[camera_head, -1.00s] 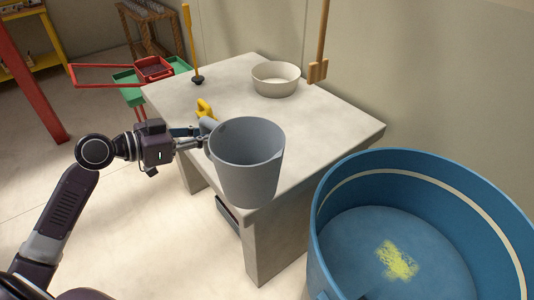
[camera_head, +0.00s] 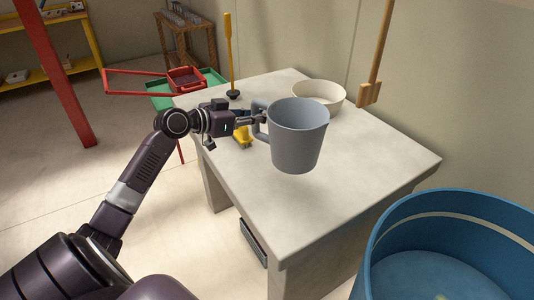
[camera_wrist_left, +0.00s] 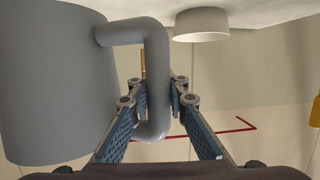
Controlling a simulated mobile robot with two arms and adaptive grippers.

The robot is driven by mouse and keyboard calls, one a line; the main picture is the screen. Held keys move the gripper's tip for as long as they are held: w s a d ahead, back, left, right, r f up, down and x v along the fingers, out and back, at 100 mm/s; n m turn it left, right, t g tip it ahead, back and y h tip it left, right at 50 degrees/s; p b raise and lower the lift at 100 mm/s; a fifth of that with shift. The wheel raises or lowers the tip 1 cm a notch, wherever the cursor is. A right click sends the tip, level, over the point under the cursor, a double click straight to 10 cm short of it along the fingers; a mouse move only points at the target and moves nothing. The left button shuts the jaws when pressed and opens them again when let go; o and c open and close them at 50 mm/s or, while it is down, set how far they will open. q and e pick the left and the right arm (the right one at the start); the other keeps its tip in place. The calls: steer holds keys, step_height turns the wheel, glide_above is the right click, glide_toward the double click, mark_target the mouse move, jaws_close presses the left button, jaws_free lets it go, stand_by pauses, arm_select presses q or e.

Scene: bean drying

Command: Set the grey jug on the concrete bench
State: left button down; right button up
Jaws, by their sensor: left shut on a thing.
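The grey jug (camera_head: 297,140) is upright over the near part of the concrete bench (camera_head: 370,170) in the head view. My left gripper (camera_head: 260,118) is shut on its handle from the left. In the wrist view the grey jug (camera_wrist_left: 55,85) fills the left side, and its handle runs between the fingers of the left gripper (camera_wrist_left: 160,100). The jug's base looks to be above the bench top, but the exact gap cannot be told. My right gripper is not in view.
A white bowl (camera_head: 318,95) stands behind the jug. A yellow-handled tool (camera_head: 231,60) and a small yellow object (camera_head: 242,138) are on the bench's left part. A wooden paddle (camera_head: 375,75) is at the back. A blue tub (camera_head: 450,205) is at right. The bench's right part is clear.

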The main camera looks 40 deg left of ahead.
arm_select(q)
step_height(320, 180, down, 12)
steer(key=shift+f, duration=0.1)
steer(key=shift+w+f, duration=0.1)
stand_by(0.4)
steer(key=shift+f, duration=0.15)
steer(key=c, duration=1.8)
jaws_free()
